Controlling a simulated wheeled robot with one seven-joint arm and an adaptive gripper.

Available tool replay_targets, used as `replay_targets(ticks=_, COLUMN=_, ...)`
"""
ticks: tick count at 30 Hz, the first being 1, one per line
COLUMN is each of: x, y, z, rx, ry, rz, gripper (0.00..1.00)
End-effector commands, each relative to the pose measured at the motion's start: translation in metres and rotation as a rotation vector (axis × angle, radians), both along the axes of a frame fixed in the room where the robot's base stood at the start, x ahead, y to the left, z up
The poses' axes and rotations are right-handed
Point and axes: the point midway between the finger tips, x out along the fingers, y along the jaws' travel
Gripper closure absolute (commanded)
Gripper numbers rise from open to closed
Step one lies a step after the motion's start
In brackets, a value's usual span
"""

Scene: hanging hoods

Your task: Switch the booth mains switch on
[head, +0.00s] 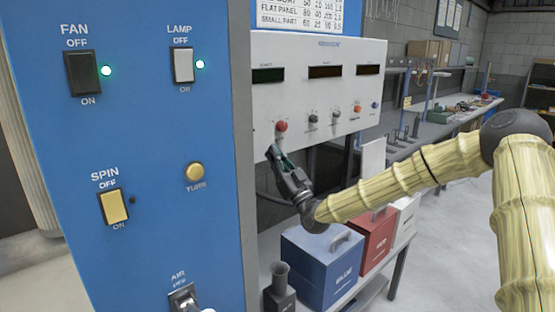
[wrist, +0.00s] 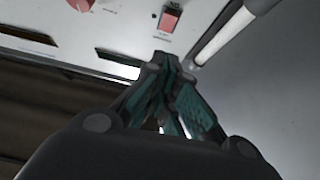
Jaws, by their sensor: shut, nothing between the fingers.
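A red rocker switch (wrist: 171,18) in a dark frame sits on the white control box, near the top middle of the wrist view. Its small lettering is unreadable, so I cannot confirm that it is the mains switch or tell its position. I cannot make it out in the head view. My gripper (head: 273,152) is shut and empty, pointing up and left near the lower left corner of the white control box (head: 345,60). In the wrist view my gripper's tips (wrist: 165,60) are just below the rocker, with a visible gap.
A blue panel (head: 140,140) at left carries FAN, LAMP, SPIN and AIR switches; green lights glow beside FAN and LAMP. A red knob (head: 281,126) is on the white box. Blue (head: 320,265) and red (head: 372,240) boxes stand below. A pale tube (wrist: 222,35) runs right of the rocker.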

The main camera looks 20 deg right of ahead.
Motion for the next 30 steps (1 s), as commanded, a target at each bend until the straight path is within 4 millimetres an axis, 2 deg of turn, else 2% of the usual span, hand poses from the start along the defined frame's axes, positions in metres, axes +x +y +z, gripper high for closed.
replay_targets(ticks=10, x=0.044, y=0.017, z=0.037, rx=-0.001, ry=0.002, rz=0.001, gripper=1.00)
replay_targets(ticks=19, x=0.071, y=0.026, z=0.030, rx=0.000, ry=0.002, rz=0.001, gripper=1.00)
replay_targets(ticks=30, x=0.079, y=0.029, z=0.028, rx=0.000, ry=0.001, rz=0.001, gripper=1.00)
